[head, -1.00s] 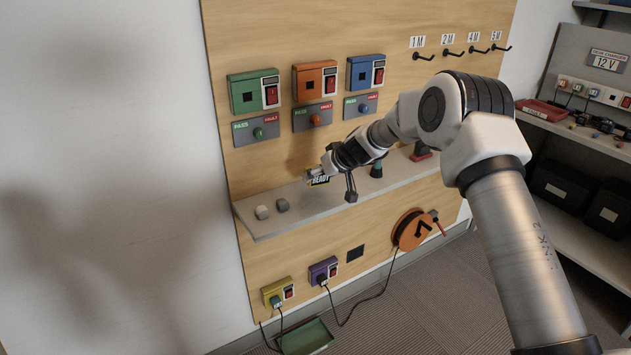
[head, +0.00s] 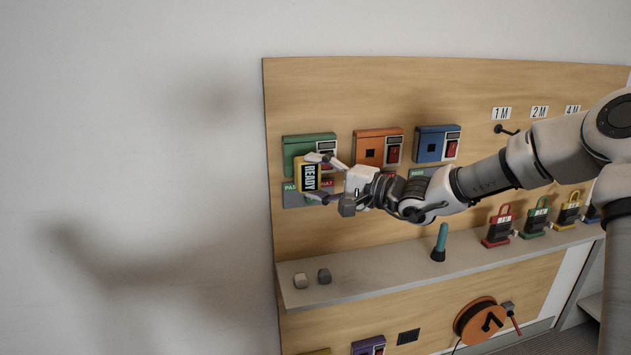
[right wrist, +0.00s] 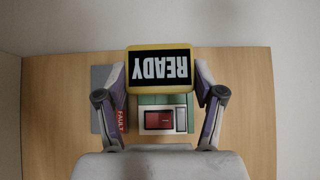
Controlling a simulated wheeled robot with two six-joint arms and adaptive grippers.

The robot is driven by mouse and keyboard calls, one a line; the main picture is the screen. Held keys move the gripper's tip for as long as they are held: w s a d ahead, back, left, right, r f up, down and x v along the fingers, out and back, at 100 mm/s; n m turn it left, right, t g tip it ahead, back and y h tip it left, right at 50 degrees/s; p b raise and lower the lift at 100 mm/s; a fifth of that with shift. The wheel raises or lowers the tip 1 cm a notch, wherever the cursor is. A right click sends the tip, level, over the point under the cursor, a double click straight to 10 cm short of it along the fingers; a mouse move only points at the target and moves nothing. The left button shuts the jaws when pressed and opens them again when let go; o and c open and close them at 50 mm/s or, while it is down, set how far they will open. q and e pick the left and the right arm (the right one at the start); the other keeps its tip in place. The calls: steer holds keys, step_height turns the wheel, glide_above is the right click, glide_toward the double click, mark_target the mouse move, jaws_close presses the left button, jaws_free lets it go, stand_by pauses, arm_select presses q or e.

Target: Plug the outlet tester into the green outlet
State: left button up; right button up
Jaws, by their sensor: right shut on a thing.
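The outlet tester (head: 309,176) is a yellow-edged block with a black face reading READY. My right gripper (head: 322,176) is shut on it, one finger above and one below in the head view. In the right wrist view the tester (right wrist: 159,69) sits between the two fingertips, its lettering upside down. The green outlet (head: 300,145) is on the board just behind the tester, which hides its lower part and its socket. In the right wrist view the green outlet (right wrist: 150,99) shows its red switch below the tester. I cannot tell whether they touch. My left gripper is not in view.
An orange outlet (head: 368,147) and a blue outlet (head: 429,145) are to the right. A grey PASS/FAULT plate (head: 291,196) is partly hidden under the green outlet. The shelf (head: 370,275) below holds two small knobs, a teal-handled item (head: 440,243) and several padlock-like items.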

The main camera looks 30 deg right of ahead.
steer(key=shift+d+f+b, duration=0.15)
steer(key=shift+d+b, duration=0.05)
steer(key=shift+b, duration=0.4)
steer(key=shift+w, duration=0.15)
steer(key=shift+w+d+b, duration=0.25)
steer(key=shift+w+d, duration=0.05)
steer(key=shift+w, duration=0.75)
steer(key=shift+w+d+b, duration=0.2)
steer(key=shift+w+d, duration=0.05)
steer(key=shift+w, duration=0.8)
steer(key=shift+b, duration=0.65)
steer(key=shift+b, duration=0.7)
